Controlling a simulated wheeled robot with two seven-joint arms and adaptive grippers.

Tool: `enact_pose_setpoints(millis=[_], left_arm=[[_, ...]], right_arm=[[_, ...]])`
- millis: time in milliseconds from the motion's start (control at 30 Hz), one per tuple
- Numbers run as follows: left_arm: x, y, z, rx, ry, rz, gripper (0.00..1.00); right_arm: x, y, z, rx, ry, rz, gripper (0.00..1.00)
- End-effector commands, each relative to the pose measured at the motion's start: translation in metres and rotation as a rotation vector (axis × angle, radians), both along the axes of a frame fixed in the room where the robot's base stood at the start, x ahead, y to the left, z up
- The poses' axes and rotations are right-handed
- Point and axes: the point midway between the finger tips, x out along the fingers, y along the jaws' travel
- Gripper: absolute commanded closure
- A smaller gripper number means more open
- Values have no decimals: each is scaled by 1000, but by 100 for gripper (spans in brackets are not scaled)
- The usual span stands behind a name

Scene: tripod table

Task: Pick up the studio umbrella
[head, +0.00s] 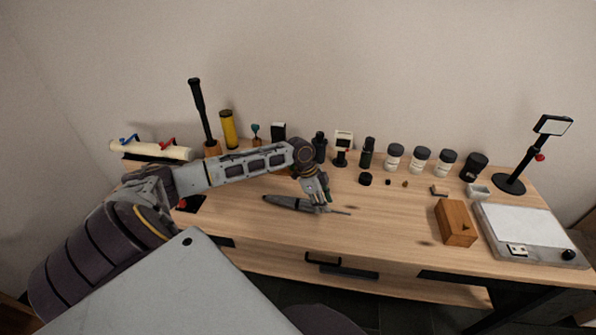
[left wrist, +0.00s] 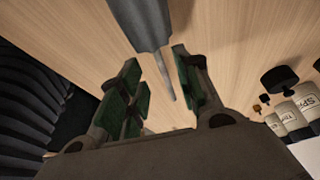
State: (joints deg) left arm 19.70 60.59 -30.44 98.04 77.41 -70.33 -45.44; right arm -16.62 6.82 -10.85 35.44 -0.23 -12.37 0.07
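The closed grey studio umbrella (head: 285,202) lies on the tabletop near its middle, with a dark end at the left and a thin shaft pointing right. My left gripper (head: 319,204) reaches down over its right part and hides some of it. In the left wrist view, the umbrella (left wrist: 140,22) tapers to a thin tip that shows between the two green-padded fingers of my left gripper (left wrist: 156,60). The fingers are spread apart, with visible gaps beside the shaft. My right gripper is not in view.
Jars (head: 420,160) and black bottles stand along the back of the wooden table (head: 360,245). A wooden box (head: 455,222) and a light panel (head: 525,232) lie to the right. The tabletop in front of the umbrella is clear.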

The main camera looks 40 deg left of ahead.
Motion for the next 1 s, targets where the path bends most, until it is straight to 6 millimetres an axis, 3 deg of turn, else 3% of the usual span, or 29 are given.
enact_pose_setpoints(millis=[333, 800, 1000], left_arm=[[7, -9, -26, 0, -1, 0, 66], [6, -9, -27, 0, -1, 0, 66], [6, -9, -27, 0, -1, 0, 92]], right_arm=[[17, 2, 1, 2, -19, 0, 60], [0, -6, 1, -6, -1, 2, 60], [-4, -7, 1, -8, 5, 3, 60]])
